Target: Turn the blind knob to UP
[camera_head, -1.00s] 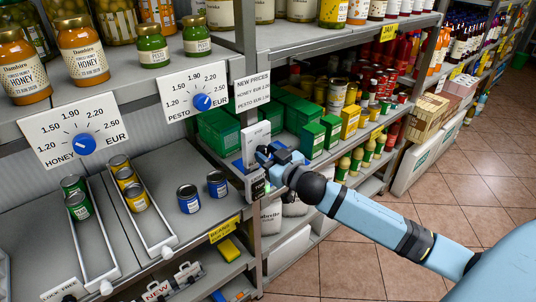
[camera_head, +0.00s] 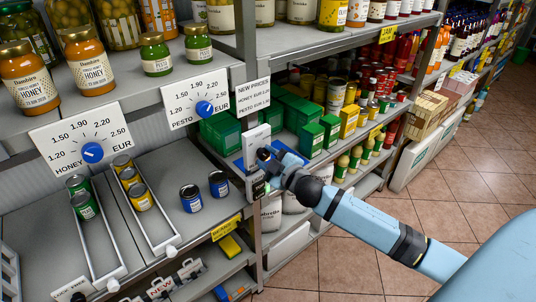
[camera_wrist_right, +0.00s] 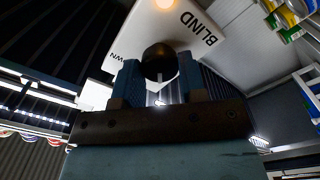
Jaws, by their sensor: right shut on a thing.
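The blind knob is a dark round knob (camera_wrist_right: 160,60) on a white panel (camera_wrist_right: 195,22) lettered BLIND in the right wrist view. Part of another word, ending in WN, shows at the panel's left; no UP lettering is visible. My right gripper (camera_wrist_right: 159,82) has its two blue fingers on either side of the knob and is shut on it. In the head view the panel (camera_head: 256,138) stands upright on the shelf post, with my right gripper (camera_head: 266,158) against its lower part. There the knob is hidden by the gripper. My left gripper is not in view.
Green boxes (camera_head: 311,140) stand on the shelf just right of the panel. Honey (camera_head: 92,152) and pesto (camera_head: 205,108) price dials with blue knobs are at left. Small blue tins (camera_head: 191,198) stand on the lower shelf. The tiled floor (camera_head: 350,262) at right is open.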

